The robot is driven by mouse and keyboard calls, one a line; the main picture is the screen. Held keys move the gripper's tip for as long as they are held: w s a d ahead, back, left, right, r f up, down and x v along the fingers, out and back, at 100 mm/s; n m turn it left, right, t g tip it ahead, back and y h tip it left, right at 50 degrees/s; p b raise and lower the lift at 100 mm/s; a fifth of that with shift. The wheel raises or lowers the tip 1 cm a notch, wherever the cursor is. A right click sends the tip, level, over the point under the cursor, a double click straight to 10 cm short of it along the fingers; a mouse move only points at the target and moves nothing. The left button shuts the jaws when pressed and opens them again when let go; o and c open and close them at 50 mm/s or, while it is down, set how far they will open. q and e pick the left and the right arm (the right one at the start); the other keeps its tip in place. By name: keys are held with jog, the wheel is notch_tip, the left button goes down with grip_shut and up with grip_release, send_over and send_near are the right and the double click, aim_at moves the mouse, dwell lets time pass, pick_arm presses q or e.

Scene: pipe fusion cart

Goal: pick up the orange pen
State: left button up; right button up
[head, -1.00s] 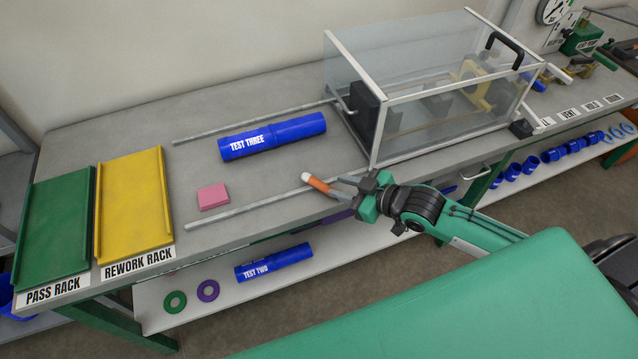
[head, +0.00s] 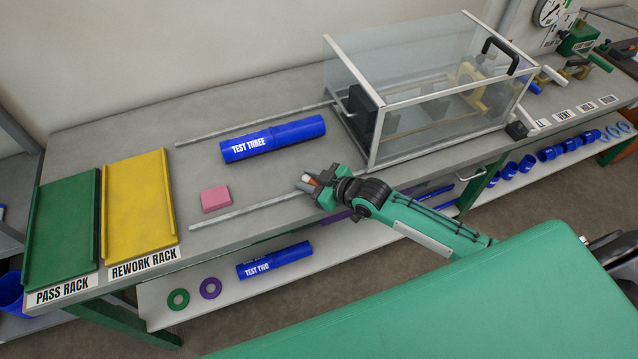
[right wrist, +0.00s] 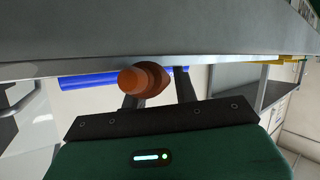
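The orange pen (head: 312,182) is at the front edge of the workbench, near the end of the front rail, with its pale tip to the left. My right gripper (head: 310,184) reaches it from the right and hides most of it. In the right wrist view the pen (right wrist: 142,80) points its near end toward the camera and lies at the two dark fingers (right wrist: 160,85), overlapping the left one. The fingers stand apart, with the pen's far part between them. I cannot tell whether they press on it. My left gripper is not in view.
A pink block (head: 215,199) and a blue TEST THREE pipe (head: 290,134) lie left of the gripper. A clear-walled box (head: 440,100) stands close behind it to the right. Green (head: 60,230) and yellow (head: 137,215) racks are at far left. A lower shelf (head: 235,297) holds a blue TEST TWO pipe (head: 275,260).

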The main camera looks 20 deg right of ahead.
jog(key=shift+c, duration=0.2)
grip_shut()
notch_tip(320, 180, up, 20)
jog(key=b, duration=0.3)
jog(key=s+d+f+m+t+h, duration=0.2)
jog(key=d+f+m+h, duration=0.3)
jog(key=m+h, duration=0.2)
jog(key=shift+s+f+h, duration=0.2)
jog(key=shift+f+h, duration=0.15)
jog(key=shift+h, duration=0.05)
